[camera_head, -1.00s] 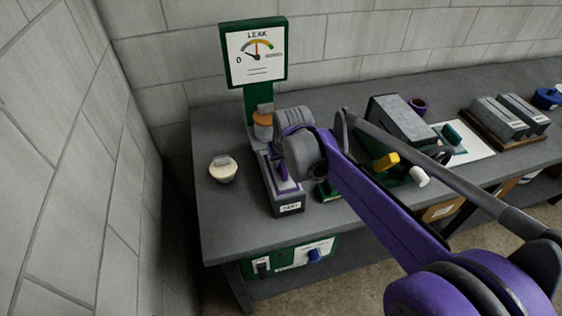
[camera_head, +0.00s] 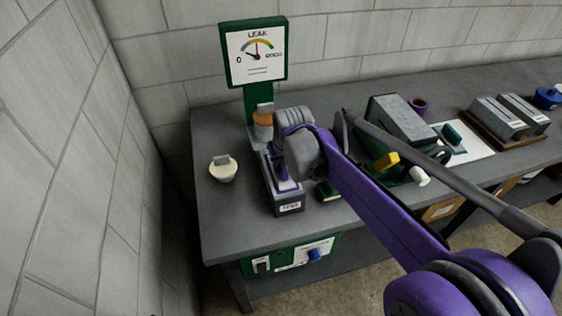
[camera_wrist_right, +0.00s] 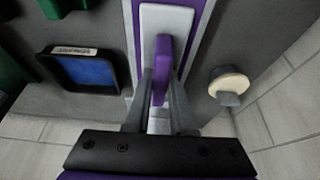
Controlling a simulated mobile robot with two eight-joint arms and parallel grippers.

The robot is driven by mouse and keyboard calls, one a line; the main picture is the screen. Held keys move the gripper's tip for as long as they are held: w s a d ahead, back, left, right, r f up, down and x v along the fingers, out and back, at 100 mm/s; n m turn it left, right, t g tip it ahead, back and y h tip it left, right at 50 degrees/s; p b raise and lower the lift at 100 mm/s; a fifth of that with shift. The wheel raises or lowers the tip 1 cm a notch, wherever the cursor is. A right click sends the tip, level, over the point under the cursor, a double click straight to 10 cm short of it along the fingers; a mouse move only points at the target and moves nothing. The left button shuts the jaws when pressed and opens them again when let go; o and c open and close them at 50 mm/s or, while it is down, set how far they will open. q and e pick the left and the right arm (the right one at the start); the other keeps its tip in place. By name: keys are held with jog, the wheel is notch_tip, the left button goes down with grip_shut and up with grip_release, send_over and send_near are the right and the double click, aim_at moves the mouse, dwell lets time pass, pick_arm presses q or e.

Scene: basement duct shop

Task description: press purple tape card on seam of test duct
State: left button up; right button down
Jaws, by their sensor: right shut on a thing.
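The grey test duct (camera_head: 291,208), with a small label on its front end, lies on the bench below the leak gauge. The purple tape card (camera_wrist_right: 163,68) shows in the right wrist view as an upright purple tab on a pale plate with purple strips along its sides. My right gripper (camera_wrist_right: 160,92) is shut on the tab. In the head view my right gripper (camera_head: 274,166) is over the top of the duct, partly hidden by my wrist. The card looks to lie on or just over the duct; contact cannot be told. The seam is hidden. My left gripper is out of view.
The leak gauge (camera_head: 257,52) stands behind the duct, with an orange fitting (camera_head: 263,125) below it. A cream pot (camera_head: 223,170) is to the left. A green machine (camera_head: 400,125) and grey blocks (camera_head: 500,117) on a tray are to the right. A wall closes the left side.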

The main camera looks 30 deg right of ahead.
jog(key=shift+r+p, duration=1.55)
jog(key=shift+r, duration=1.3)
jog(key=shift+w+r+p, duration=0.1)
jog(key=shift+r+p, duration=0.5)
jog(key=shift+r, duration=0.55)
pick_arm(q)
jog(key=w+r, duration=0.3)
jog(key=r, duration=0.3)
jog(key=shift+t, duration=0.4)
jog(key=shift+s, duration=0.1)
pick_arm(e)
jog(key=shift+f, duration=0.1)
